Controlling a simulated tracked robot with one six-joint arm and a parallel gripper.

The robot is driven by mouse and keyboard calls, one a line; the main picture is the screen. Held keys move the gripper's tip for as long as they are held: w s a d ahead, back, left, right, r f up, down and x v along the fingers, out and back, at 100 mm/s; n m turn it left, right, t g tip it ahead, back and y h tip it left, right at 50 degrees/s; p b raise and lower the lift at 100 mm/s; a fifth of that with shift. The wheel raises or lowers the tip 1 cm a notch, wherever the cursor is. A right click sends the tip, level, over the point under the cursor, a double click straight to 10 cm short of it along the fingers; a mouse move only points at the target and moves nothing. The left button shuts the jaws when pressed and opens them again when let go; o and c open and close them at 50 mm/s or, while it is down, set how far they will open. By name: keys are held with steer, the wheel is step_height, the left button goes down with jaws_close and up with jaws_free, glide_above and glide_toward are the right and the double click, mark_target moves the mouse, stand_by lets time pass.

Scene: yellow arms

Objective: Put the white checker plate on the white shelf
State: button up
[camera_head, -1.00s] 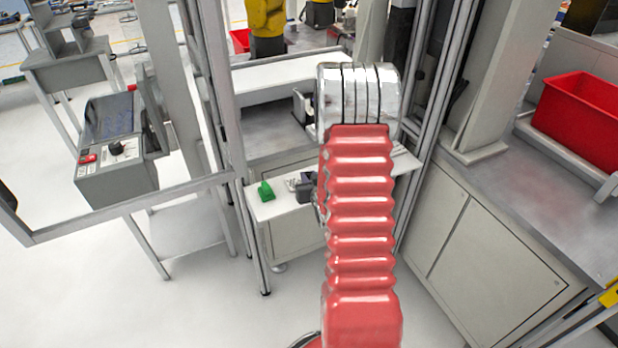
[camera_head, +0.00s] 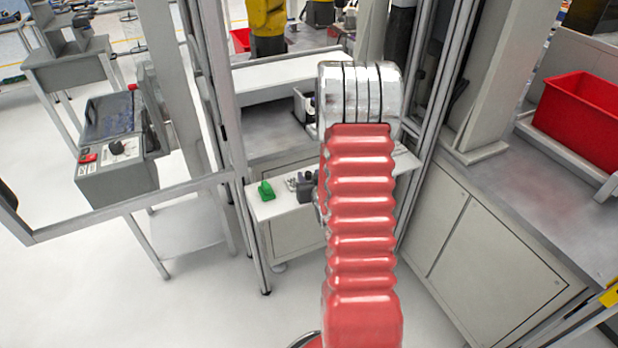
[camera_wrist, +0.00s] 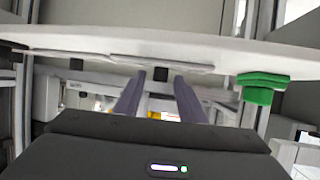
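My gripper (camera_wrist: 158,84) shows in the wrist view with two dark fingers apart and nothing visible between them. That view looks upside down. Beyond the fingertips, a thin pale flat piece (camera_wrist: 165,62) and a second one (camera_wrist: 70,54) lie along a white ledge (camera_wrist: 200,42); I cannot tell which is the white checker plate. A small black block (camera_wrist: 160,74) sits near the fingertips. In the head view, a narrow white shelf (camera_head: 272,208) bears a green block (camera_head: 266,190). My red arm hides much of it, and the plate cannot be made out there.
A longer white surface (camera_head: 275,76) lies higher behind. Metal frame posts (camera_head: 222,110) stand left and right of the bay. A red bin (camera_head: 580,115) sits on the right bench, and a control box (camera_head: 115,150) stands left. The front floor is clear.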

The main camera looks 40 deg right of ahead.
steer(key=v, duration=1.1)
steer(key=shift+s+a, duration=0.2)
steer(key=shift+s, duration=0.15)
steer(key=w+a+r+n+g+y, duration=0.1)
steer(key=a+r+n+g+y, duration=0.2)
steer(key=a+r, duration=1.05)
steer(key=s+a+r+n+g+y, duration=0.1)
steer(key=s+a+r, duration=0.2)
steer(key=s+a, duration=0.5)
steer(key=s+a+r+n+g+y, duration=0.1)
steer(key=s+a+r+g+y, duration=0.1)
steer(key=s+a, duration=0.5)
steer(key=a+r, duration=0.1)
steer(key=a, duration=0.2)
steer(key=shift+s+a+r+n, duration=0.3)
steer(key=shift+s+a+r, duration=0.05)
steer(key=shift+s+a, duration=0.05)
